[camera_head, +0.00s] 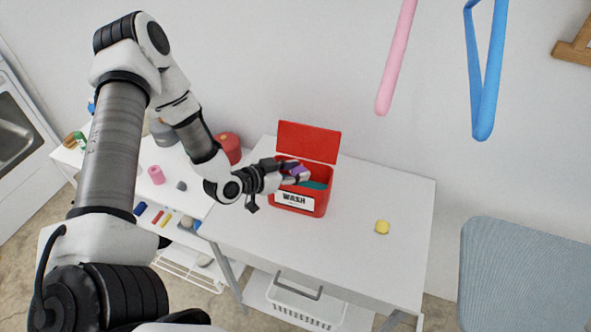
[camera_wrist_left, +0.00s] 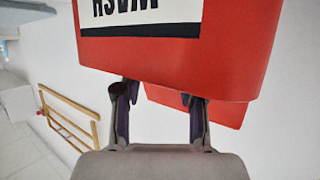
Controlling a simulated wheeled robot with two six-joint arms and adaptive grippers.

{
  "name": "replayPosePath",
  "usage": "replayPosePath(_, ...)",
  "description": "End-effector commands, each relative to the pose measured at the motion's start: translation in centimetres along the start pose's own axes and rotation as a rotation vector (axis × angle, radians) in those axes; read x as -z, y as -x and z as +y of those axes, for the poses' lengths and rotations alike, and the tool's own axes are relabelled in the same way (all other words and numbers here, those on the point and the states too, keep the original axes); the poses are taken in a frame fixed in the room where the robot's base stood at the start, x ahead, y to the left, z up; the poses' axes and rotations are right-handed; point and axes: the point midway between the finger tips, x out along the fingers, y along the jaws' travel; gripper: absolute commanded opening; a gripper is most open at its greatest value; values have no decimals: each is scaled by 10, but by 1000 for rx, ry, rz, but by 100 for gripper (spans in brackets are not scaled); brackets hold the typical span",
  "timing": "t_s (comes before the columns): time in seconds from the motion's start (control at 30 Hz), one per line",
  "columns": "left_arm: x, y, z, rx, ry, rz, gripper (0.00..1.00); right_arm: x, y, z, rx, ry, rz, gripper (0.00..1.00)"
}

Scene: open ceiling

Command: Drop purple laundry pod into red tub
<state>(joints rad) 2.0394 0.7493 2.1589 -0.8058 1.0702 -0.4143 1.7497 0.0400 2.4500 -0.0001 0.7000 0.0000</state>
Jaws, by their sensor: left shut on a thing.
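The red tub (camera_head: 325,200) with a white "WASH" label stands on the white table, its lid raised at the back. Something teal shows inside it. My left gripper (camera_head: 297,173) is over the tub's opening at its left side, shut on the purple laundry pod (camera_head: 301,171). In the left wrist view the red tub (camera_wrist_left: 240,60) covers the fingertips, and I cannot make out the pod there. My right gripper is not in view.
A yellow round item (camera_head: 382,227) lies on the white table (camera_head: 395,195), whose right side is mostly clear. A red canister (camera_head: 229,147) and small items stand on the left counter. Pink (camera_head: 397,55) and blue (camera_head: 487,80) objects hang above. A grey-blue chair (camera_head: 525,270) is at right.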

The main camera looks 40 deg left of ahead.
Motion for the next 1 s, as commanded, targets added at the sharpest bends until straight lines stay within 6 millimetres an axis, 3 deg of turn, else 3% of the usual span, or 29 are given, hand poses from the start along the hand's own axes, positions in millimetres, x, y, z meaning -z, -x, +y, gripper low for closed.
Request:
replayPosePath(0.1,1,0,0,0,0,0,20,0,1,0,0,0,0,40)
replayPosePath(0.13,1,0,0,0,0,0,51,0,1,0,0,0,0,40)
replayPosePath(0.2,1,0,0,0,0,0,70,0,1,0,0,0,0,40)
replayPosePath(0.57,1,3,-1,2,2,1,70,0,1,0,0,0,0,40)
replayPosePath(1.0,1,60,-5,16,6,1,70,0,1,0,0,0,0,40)
